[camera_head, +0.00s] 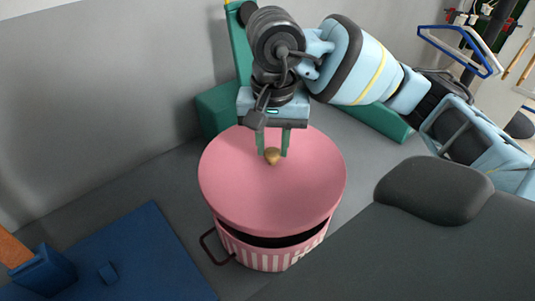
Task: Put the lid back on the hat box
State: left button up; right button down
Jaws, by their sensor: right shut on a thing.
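The round pink lid (270,195) has a small gold knob (272,157) at its middle. My right gripper (273,150) comes down from above with its green fingers shut on the knob. The hat box (262,254), pink and white striped with a dark handle on its left side, stands right under the lid. A dark gap shows between the lid and the front rim of the box, so the lid is above the rim and looks tilted there. The back rim is hidden by the lid. My left gripper is not in view.
A blue mat (140,255) lies at the lower left, with a small blue block-like holder (45,275) at its edge. A dark grey rounded pad (435,190) lies on the right. Green frame pieces (215,110) stand behind the lid near the wall.

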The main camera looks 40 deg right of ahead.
aim_at(273, 166)
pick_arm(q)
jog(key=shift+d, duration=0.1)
pick_arm(e)
jog(key=shift+d+f, duration=0.1)
jog(key=shift+d, duration=0.05)
jog(key=shift+f+b, duration=1.55)
jog(key=shift+f, duration=1.55)
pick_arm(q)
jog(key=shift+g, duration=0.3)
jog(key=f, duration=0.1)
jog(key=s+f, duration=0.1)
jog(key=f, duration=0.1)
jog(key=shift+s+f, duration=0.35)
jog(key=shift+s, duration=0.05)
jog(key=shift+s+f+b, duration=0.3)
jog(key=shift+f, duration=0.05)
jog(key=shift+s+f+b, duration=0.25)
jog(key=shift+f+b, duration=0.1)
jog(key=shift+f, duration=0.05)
pick_arm(e)
jog(key=shift+f, duration=0.15)
